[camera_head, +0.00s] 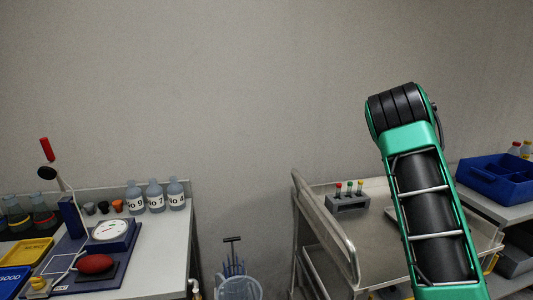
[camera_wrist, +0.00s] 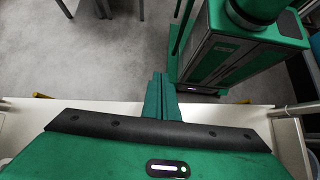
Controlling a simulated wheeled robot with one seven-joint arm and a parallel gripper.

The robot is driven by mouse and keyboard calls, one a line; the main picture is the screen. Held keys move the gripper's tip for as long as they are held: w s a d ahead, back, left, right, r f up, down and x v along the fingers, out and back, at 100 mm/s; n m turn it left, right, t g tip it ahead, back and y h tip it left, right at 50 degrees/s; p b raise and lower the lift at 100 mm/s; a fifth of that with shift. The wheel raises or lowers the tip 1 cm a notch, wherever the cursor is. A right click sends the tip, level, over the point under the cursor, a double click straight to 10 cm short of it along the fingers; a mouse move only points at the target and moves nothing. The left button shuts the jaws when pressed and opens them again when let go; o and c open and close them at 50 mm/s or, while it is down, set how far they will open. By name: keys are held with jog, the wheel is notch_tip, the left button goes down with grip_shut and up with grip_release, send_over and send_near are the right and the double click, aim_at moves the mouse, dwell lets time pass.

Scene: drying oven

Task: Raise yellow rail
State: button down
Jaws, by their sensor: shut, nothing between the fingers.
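No full yellow rail shows clearly in either view. In the wrist view, a small yellow piece (camera_wrist: 41,96) sticks out left of my gripper, at the edge of a white surface (camera_wrist: 95,106). A second yellow piece (camera_wrist: 243,102) shows on the right at the same edge. I cannot tell whether they belong to one rail, as my gripper body hides the part between. My gripper (camera_wrist: 160,77) is shut and empty, its green fingers together over the edge. In the head view only my arm shows; my gripper is out of sight.
In the head view, a metal cart (camera_head: 328,225) carries a grey rack (camera_head: 347,203) with several tubes. A blue divided bin (camera_head: 497,180) sits on the right shelf. A bench with a dial instrument (camera_head: 109,230) and bottles (camera_head: 155,196) stands left. A clear bucket (camera_head: 238,288) is between.

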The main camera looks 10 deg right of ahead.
jog(key=s+a+r+m+t, duration=0.3)
jog(key=s+a+t, duration=0.1)
jog(key=s+a, duration=0.5)
jog(key=s+a+r+m+t, duration=0.3)
jog(key=s+a+r+t, duration=0.1)
jog(key=s+a, duration=0.4)
jog(key=shift+s+a+r+t, duration=0.2)
jog(key=shift+s+a+t, duration=0.15)
jog(key=shift+s, duration=0.85)
jog(key=c, duration=1.8)
grip_release()
jog(key=shift+s+a+f, duration=0.1)
jog(key=shift+s+a, duration=0.05)
jog(key=shift+s, duration=0.05)
jog(key=shift+c, duration=0.2)
